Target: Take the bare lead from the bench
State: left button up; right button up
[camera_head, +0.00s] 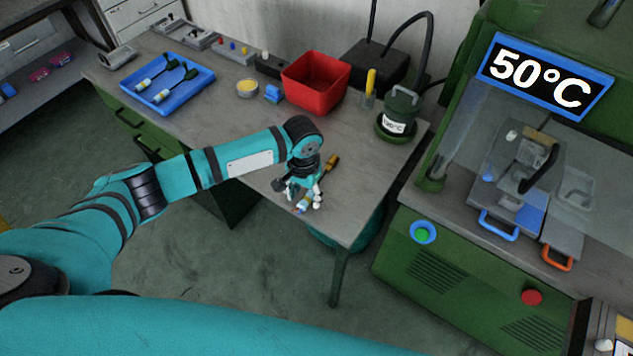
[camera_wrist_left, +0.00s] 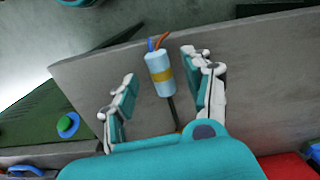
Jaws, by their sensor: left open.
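The bare lead (camera_wrist_left: 158,66) lies on the bench (camera_wrist_left: 245,80). It has a pale blue cylinder with a yellow band, blue and brown wire ends and a dark cable that runs back under my gripper. My left gripper (camera_wrist_left: 159,72) is open, with one finger on each side of the lead and visible gaps to both. In the head view my left gripper (camera_head: 299,188) is over the bench's front right corner and hides much of the lead (camera_head: 301,207). An orange-yellow part (camera_head: 332,162) shows just behind the gripper. My right gripper is not in view.
A blue tray (camera_head: 178,103) with two dark-ended leads stands at the back left. A red bin (camera_head: 316,82), a small yellow-filled dish (camera_head: 247,88) and a green pot (camera_head: 397,116) stand behind. A green machine with a 50°C display (camera_head: 540,82) is at the right.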

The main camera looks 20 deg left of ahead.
pick_arm(q)
jog(key=shift+f, duration=0.95)
grip_shut()
jog(key=shift+r, duration=0.15)
